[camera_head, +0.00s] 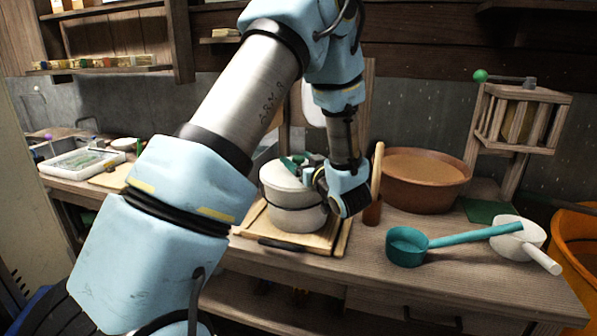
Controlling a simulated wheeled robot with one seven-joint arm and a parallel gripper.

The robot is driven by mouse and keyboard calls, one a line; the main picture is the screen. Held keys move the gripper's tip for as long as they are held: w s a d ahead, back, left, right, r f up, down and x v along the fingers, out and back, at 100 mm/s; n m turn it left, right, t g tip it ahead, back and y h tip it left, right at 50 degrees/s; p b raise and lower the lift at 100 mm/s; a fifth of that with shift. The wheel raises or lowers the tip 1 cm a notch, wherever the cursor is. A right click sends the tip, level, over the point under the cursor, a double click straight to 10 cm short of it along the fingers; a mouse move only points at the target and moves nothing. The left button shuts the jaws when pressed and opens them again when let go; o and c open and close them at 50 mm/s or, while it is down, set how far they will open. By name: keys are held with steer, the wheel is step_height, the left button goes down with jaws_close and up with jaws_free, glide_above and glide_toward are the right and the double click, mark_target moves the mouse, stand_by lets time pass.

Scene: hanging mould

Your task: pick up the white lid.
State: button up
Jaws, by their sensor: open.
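A round white vessel (294,214) stands upright on a wooden board (262,232) on the bench. The white lid (279,177) appears to sit on top of it, partly covered by my gripper. My gripper (300,162) is at the top of the lid, coming in from the right, with green parts near its fingers. It is open. The fingertips are small and partly hidden, so I cannot tell whether they touch the lid or stand around its knob.
Right of the vessel are a brown bowl (425,167), an upright wooden handle (374,185), a teal ladle (408,247) and a white scoop (524,232). A wooden cage-like frame (515,118) stands behind. A white tray (80,163) lies left.

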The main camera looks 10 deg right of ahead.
jaws_close()
stand_by(0.4)
steer(key=shift+r, duration=0.1)
